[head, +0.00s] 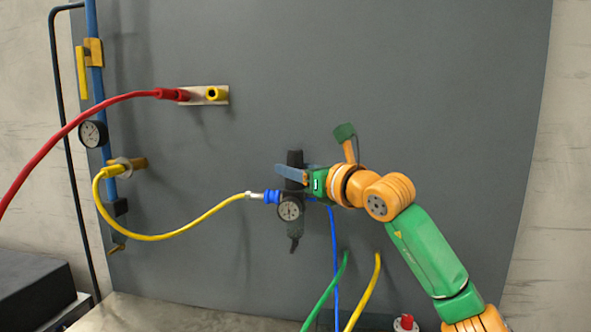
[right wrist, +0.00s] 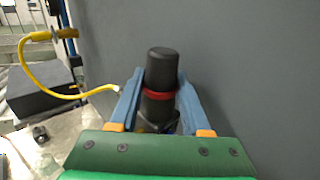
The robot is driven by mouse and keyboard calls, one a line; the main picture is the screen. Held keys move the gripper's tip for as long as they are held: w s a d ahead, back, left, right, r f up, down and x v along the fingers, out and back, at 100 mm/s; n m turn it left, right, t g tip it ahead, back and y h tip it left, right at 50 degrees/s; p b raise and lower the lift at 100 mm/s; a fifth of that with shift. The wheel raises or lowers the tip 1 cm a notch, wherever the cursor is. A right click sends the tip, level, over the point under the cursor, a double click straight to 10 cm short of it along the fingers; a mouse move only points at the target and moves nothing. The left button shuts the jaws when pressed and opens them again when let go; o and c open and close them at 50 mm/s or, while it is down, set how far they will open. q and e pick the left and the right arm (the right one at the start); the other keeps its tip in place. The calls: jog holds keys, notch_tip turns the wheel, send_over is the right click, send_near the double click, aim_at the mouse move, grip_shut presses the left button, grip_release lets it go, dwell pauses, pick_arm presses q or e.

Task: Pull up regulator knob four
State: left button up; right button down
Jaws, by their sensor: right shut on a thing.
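The regulator is fixed to the grey panel in the head view, with a black knob (head: 294,158) on top and a round dial gauge (head: 290,209) below. My right gripper (head: 289,173) reaches it from the right and is shut on the knob. In the right wrist view the black knob (right wrist: 162,66) stands between the two blue fingers, one on each side. A red ring (right wrist: 160,94) shows around it below the cap. The regulator's lower body is partly hidden by the gripper. No number is readable on it. My left gripper is in neither view.
A yellow hose (head: 190,233) runs left from the regulator's blue fitting (head: 271,197) to a blue pipe (head: 97,75). A red hose (head: 90,112) ends at a plate (head: 219,95). Green (head: 328,290) and yellow hoses stand below. The panel above the knob is clear.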

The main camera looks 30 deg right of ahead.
aim_at(301, 165)
dwell(0.9)
jog(key=shift+r+p, duration=0.5)
jog(key=shift+r, duration=0.2)
jog(key=c, duration=0.8)
grip_release()
jog(key=o, duration=0.4)
jog(key=shift+o, duration=0.2)
jog(key=shift+f, duration=0.15)
jog(key=s+b, duration=0.1)
jog(key=s, duration=0.1)
jog(key=s+b, duration=0.1)
jog(key=s, duration=0.1)
jog(key=s+d+b, duration=0.1)
jog(key=s+b, duration=0.1)
jog(key=shift+s+f, duration=0.1)
jog(key=shift+s, duration=0.45)
